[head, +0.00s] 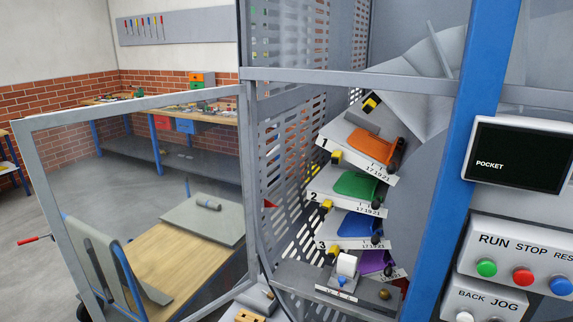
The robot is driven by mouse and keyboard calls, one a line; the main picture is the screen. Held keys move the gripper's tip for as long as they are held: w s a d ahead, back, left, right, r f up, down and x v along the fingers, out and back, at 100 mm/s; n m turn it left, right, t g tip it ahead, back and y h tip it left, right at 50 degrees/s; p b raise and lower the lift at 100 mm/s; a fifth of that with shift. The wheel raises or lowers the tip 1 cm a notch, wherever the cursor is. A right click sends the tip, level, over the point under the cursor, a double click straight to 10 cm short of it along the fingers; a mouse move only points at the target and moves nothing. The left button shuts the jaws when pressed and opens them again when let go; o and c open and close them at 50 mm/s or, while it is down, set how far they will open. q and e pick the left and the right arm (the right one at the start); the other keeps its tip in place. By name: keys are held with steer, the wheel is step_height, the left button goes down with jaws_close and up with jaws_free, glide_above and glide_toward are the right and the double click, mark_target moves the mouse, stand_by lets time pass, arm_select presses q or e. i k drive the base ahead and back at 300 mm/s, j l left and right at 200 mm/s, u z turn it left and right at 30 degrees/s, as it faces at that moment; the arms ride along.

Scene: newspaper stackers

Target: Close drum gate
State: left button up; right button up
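The drum gate, a grey metal frame (133,107) with a see-through panel, stands swung open to the left. Its right upright is beside the perforated side wall of the machine. A small red handle (34,238) sticks out at its left edge. The machine opening to the right of the gate is uncovered. Inside it are stacked pockets numbered 1, 2 and 3, with orange (373,146), green (358,186) and blue (360,224) parts, and a purple part (376,262) below. Neither of my grippers is in view.
A blue post (454,160) borders the opening on the right. Beyond it are a screen reading POCKET (521,155) and a button panel (520,258). A wooden-topped cart (178,255) shows through the gate. Workbenches stand by the brick wall, with open grey floor at left.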

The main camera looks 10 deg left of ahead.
mark_target(23, 128)
steer(key=i+j+z, duration=0.15)
steer(key=j+z, duration=0.15)
steer(key=j, duration=0.4)
steer(key=i+j+z, duration=0.1)
steer(key=j+z, duration=0.25)
steer(key=j, duration=0.3)
steer(key=j+z, duration=0.3)
steer(key=j, duration=0.45)
steer(key=k+j+z, duration=0.1)
steer(key=j+z, duration=0.2)
steer(key=j, duration=0.4)
steer(key=k+j+z, duration=0.15)
steer(key=j+z, duration=0.2)
steer(key=j, duration=0.35)
